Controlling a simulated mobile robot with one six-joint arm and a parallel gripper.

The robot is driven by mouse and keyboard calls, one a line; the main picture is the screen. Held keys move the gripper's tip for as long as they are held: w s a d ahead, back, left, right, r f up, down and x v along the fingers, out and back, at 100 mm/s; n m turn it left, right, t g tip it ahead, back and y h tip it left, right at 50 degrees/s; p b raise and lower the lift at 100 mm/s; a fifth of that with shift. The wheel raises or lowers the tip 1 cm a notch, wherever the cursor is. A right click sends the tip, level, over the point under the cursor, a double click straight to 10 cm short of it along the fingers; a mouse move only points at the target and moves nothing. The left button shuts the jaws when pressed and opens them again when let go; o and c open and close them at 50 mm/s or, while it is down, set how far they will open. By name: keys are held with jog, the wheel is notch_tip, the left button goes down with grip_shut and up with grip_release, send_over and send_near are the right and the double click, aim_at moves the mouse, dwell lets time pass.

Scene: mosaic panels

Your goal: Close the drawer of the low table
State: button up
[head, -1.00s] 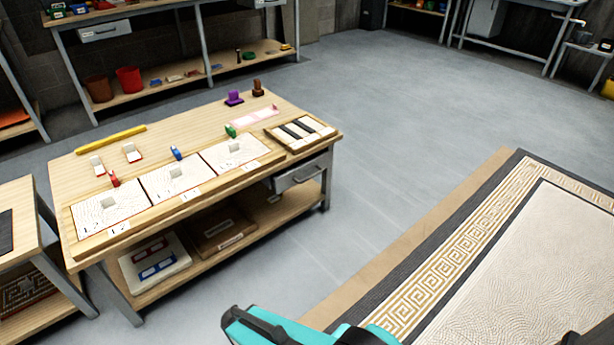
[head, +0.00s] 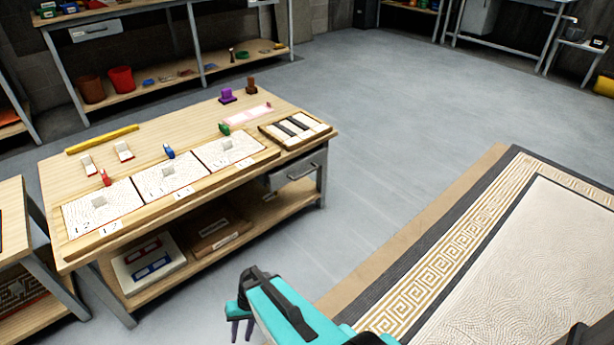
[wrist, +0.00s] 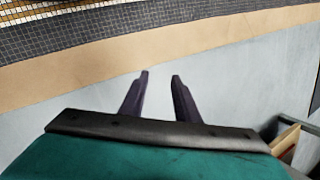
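The low table (head: 150,150) stands left of centre in the head view, with a light wood top and grey legs. Its drawer (head: 297,172) sits under the right end of the top, with a grey front and a handle. How far the drawer stands out is hard to tell. My gripper (head: 241,332) is at the bottom of the head view, apart from the drawer and nearer to me. In the wrist view its two dark fingers (wrist: 160,76) are spread, with nothing between them, over grey floor.
White panels (head: 170,178), small coloured stamps and a striped tray (head: 295,130) lie on the tabletop. The lower shelf holds boxes (head: 148,262). A patterned mosaic panel (head: 500,260) lies at the right. Grey floor (head: 380,130) is clear between table and panel.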

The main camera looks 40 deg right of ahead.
jog(key=w+d+r+m+t+y+b, duration=0.1)
jog(key=w+d+r+m+t+b, duration=0.25)
jog(key=w+d, duration=0.9)
jog(key=m+t+h+b, duration=0.2)
jog(key=m+t+h, duration=0.5)
jog(key=m+t, duration=0.45)
send_near(307, 174)
jog(key=s+n+t, duration=0.1)
jog(key=s+t, duration=0.1)
jog(key=s, duration=0.2)
jog(key=shift+w+d+f, duration=0.1)
jog(key=shift+w+f, duration=0.15)
jog(key=shift+f, duration=0.15)
jog(key=shift+w, duration=0.1)
jog(key=w+f, duration=0.1)
jog(key=w, duration=0.3)
jog(key=w+f+b, duration=0.1)
jog(key=w, duration=0.4)
jog(key=w+d+f+b, duration=0.1)
jog(key=w, duration=0.3)
jog(key=shift+w, duration=0.2)
grip_shut()
